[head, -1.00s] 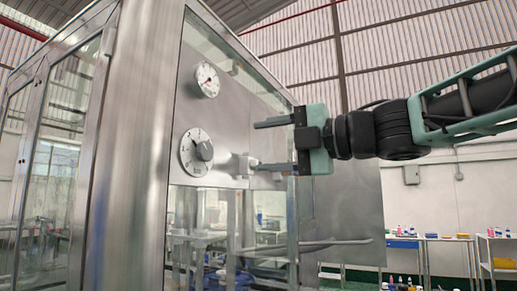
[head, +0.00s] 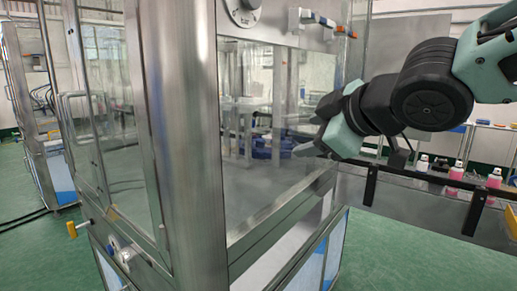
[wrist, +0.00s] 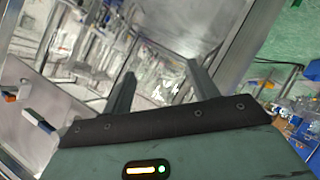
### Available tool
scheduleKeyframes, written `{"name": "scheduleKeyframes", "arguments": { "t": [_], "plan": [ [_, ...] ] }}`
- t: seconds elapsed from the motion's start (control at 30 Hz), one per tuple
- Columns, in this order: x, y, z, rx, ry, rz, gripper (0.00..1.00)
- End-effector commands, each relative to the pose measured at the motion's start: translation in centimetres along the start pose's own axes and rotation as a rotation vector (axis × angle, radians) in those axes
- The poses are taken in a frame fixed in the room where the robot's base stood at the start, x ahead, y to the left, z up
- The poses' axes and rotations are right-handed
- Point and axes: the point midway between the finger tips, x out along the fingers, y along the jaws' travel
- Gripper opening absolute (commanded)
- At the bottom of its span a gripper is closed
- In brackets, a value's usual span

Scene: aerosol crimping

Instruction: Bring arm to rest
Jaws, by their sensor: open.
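My gripper (head: 308,148) is at the right of the head view, in front of the glass side of a steel-framed machine (head: 185,110). Its fingers point left toward the glass. In the wrist view my gripper (wrist: 160,82) shows two fingers standing apart with nothing between them. Whether the fingertips touch the glass cannot be told. My dark and green arm comes in from the right edge of the head view.
Green floor is open at left.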

Motion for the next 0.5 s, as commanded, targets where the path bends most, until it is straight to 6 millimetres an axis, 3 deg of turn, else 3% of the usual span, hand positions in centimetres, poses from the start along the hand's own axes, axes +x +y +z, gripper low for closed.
{"name": "scheduleKeyframes", "arguments": {
  "t": [0.03, 0.17, 0.3, 0.4, 0.5],
  "plan": [
    [0.2, -3.1, 2.1, 0.074, -0.087, -0.062, 0.59],
    [-0.8, -10.9, 7.5, 0.255, -0.334, -0.214, 0.59],
    [-4.2, -18.6, 12.2, 0.403, -0.596, -0.368, 0.59],
    [-7.0, -22.7, 14.4, 0.477, -0.754, -0.456, 0.59],
    [-9.3, -25.4, 15.8, 0.525, -0.866, -0.517, 0.59]
  ]
}}
